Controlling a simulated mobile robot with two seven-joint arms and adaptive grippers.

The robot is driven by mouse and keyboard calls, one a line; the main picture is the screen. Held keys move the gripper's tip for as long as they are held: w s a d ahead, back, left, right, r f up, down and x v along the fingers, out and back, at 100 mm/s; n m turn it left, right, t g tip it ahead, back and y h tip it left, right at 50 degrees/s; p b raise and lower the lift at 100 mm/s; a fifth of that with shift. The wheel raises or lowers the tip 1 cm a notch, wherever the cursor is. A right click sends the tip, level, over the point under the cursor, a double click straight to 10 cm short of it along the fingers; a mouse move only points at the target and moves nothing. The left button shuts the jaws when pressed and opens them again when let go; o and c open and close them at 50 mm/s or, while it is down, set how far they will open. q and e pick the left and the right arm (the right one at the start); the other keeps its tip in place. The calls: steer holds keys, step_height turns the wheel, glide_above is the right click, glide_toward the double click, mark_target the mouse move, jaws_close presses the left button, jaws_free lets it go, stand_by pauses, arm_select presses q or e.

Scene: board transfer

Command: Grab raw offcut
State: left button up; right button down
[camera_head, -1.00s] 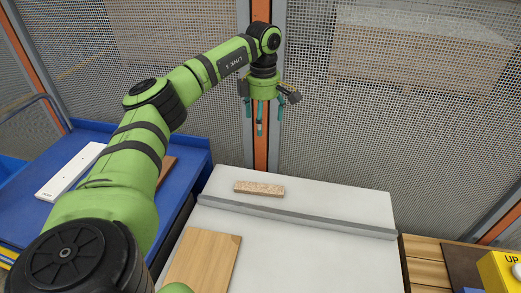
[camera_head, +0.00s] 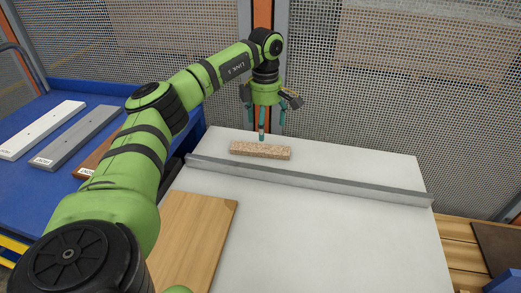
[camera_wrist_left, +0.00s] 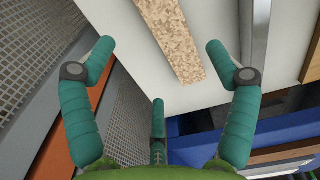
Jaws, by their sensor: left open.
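The raw offcut (camera_head: 260,150) is a short, speckled tan chipboard piece lying flat on the white table (camera_head: 330,235), behind the grey rail. My left gripper (camera_head: 263,122) has teal fingers pointing down and is just above and behind the offcut in the head view. In the left wrist view the offcut (camera_wrist_left: 172,40) lies beyond the fingertips, between the two side fingers. The left gripper (camera_wrist_left: 160,50) is open and empty, apart from the offcut. My right gripper is not in view.
A grey rail (camera_head: 310,181) crosses the table in front of the offcut. A brown wooden board (camera_head: 200,235) lies at the front left. A blue bench (camera_head: 25,175) at left carries several labelled boards. A mesh fence (camera_head: 390,110) stands close behind.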

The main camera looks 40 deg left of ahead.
mark_target(261, 146)
arm_select(q)
steer(key=f, duration=0.2)
steer(key=s+f, duration=0.1)
steer(key=f, duration=0.2)
steer(key=shift+s+a+f, duration=0.1)
steer(key=shift+a+f, duration=0.1)
steer(key=shift+f, duration=0.5)
steer(key=c, duration=1.3)
